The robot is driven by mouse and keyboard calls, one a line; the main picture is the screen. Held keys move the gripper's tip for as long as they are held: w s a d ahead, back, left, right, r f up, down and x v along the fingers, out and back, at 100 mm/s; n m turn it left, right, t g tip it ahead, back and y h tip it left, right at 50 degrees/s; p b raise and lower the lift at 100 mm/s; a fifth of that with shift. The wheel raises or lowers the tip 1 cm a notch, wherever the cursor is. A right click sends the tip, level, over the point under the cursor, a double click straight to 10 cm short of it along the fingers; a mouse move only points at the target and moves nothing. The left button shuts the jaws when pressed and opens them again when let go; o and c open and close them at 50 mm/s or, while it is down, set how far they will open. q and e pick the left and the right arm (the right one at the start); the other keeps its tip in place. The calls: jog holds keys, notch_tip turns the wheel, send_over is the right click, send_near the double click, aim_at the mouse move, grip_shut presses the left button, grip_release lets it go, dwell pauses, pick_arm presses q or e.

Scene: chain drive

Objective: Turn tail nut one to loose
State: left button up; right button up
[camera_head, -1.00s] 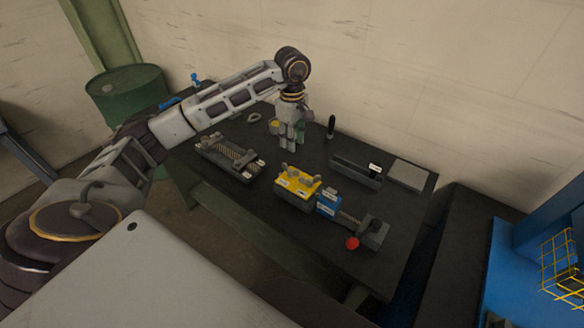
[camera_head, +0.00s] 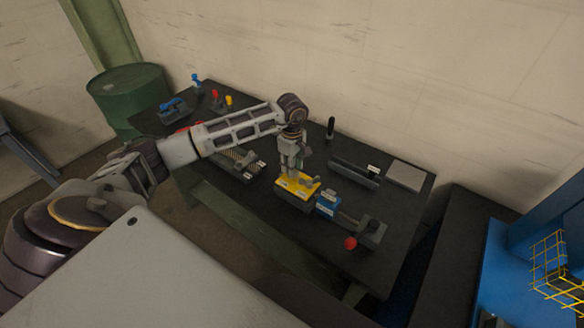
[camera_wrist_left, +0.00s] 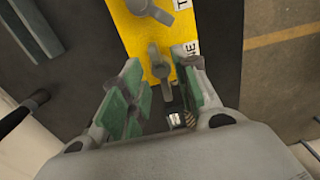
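The yellow block (camera_head: 293,192) sits on the dark table, with white labels and small grey nuts on top. My left gripper (camera_head: 291,172) points down just over its far side and hides part of the top. In the left wrist view the yellow top (camera_wrist_left: 183,22) carries a grey winged nut (camera_wrist_left: 158,66) beside a partly cut-off label. That nut lies just beyond and between the fingertips of my left gripper (camera_wrist_left: 160,85), which stand apart with green pads. I cannot tell whether they touch it. Another grey nut (camera_wrist_left: 150,8) is farther up. My right gripper is not shown.
A blue block (camera_head: 327,205) adjoins the yellow one, followed by a threaded rod and a red knob (camera_head: 350,243). A grey channel (camera_head: 354,174) and a flat plate (camera_head: 405,176) lie to the right. A chain fixture (camera_head: 238,160) stands to the left, partly behind my arm.

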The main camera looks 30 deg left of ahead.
pick_arm(q)
jog(key=shift+f, duration=1)
grip_shut()
